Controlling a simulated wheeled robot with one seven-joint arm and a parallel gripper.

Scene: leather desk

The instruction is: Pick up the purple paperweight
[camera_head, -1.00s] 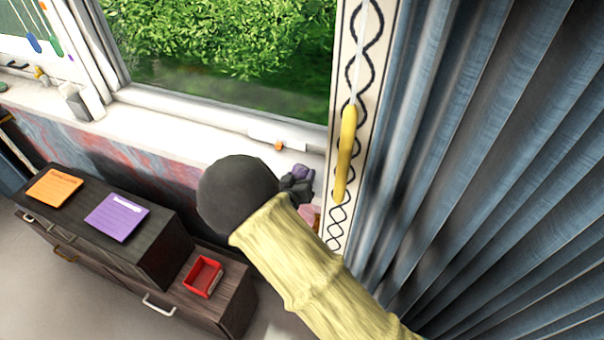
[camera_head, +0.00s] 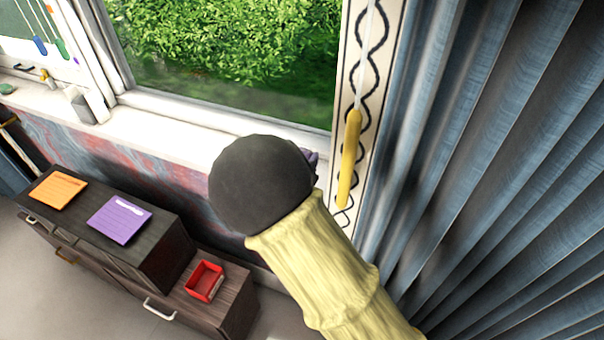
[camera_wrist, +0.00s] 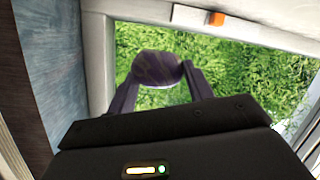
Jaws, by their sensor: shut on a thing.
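The purple paperweight (camera_wrist: 158,66) is a dark purple, rounded, patterned lump in the wrist view. My gripper (camera_wrist: 160,84) is shut on it, with one dark finger on each side. Behind it I see the window's greenery, and no supporting surface shows under it. In the head view only a small purple piece of the paperweight (camera_head: 311,158) shows past my dark round wrist. That wrist hides the gripper fingers there.
The white window sill (camera_head: 150,138) runs behind my arm. A yellow bar (camera_head: 348,160) and blue curtain (camera_head: 480,180) stand close on the right.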

